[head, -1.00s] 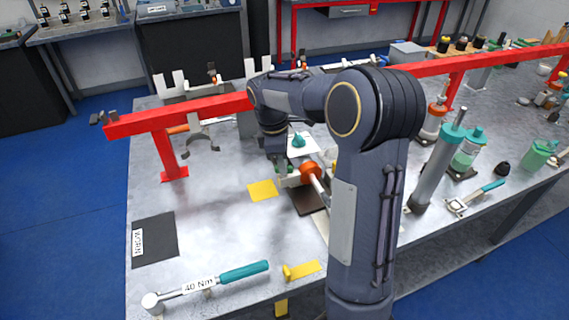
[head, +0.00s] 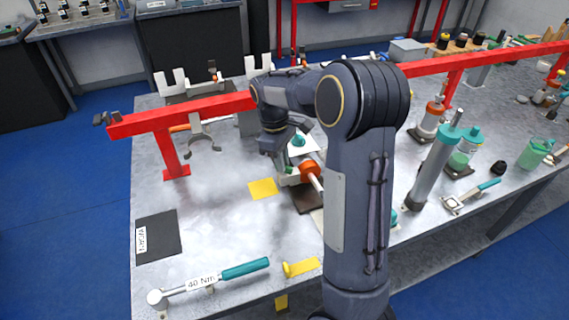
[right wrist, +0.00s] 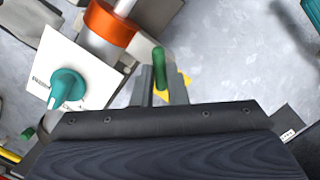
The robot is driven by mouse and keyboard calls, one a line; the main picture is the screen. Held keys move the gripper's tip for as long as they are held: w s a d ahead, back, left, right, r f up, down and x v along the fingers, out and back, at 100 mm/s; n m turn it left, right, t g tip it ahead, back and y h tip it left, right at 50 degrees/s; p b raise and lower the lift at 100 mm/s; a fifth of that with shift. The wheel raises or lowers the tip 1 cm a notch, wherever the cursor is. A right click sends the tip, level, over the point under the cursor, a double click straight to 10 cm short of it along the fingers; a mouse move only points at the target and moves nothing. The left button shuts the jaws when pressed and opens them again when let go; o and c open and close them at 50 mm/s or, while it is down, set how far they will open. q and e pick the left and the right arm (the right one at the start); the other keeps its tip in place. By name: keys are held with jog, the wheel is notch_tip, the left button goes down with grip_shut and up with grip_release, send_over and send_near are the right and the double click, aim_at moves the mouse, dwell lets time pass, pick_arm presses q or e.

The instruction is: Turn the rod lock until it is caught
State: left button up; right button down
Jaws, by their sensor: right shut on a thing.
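The damper rod assembly with an orange collar (head: 310,169) lies on the bench beneath my right arm. In the right wrist view the orange collar (right wrist: 110,24) is at the upper left. A green handle (right wrist: 158,62), apparently the rod lock's, stands between the fingers of my right gripper (right wrist: 161,80), which is shut on it. In the head view my right gripper (head: 281,164) is tilted beside the collar, and my forearm hides much of the assembly. A teal knob (right wrist: 67,87) on a white plate is left of the fingers; it also shows in the head view (head: 298,139). My left gripper is not in view.
A red rail (head: 180,115) runs behind the work area. The left bench surface is mostly clear.

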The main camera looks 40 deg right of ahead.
jog(key=shift+r+m+p, duration=0.15)
jog(key=shift+m+p, duration=0.35)
jog(key=shift+m, duration=0.6)
jog(key=shift+d+m+y, duration=0.1)
jog(key=shift+m+y, duration=0.3)
jog(key=shift+m, duration=0.7)
jog(key=shift+m+p, duration=0.7)
jog(key=shift+m, duration=0.1)
jog(key=shift+d+m+p, duration=0.1)
jog(key=shift+m+p, duration=0.2)
jog(key=shift+m, duration=0.9)
jog(key=c, duration=1.3)
grip_release()
jog(key=shift+y, duration=0.3)
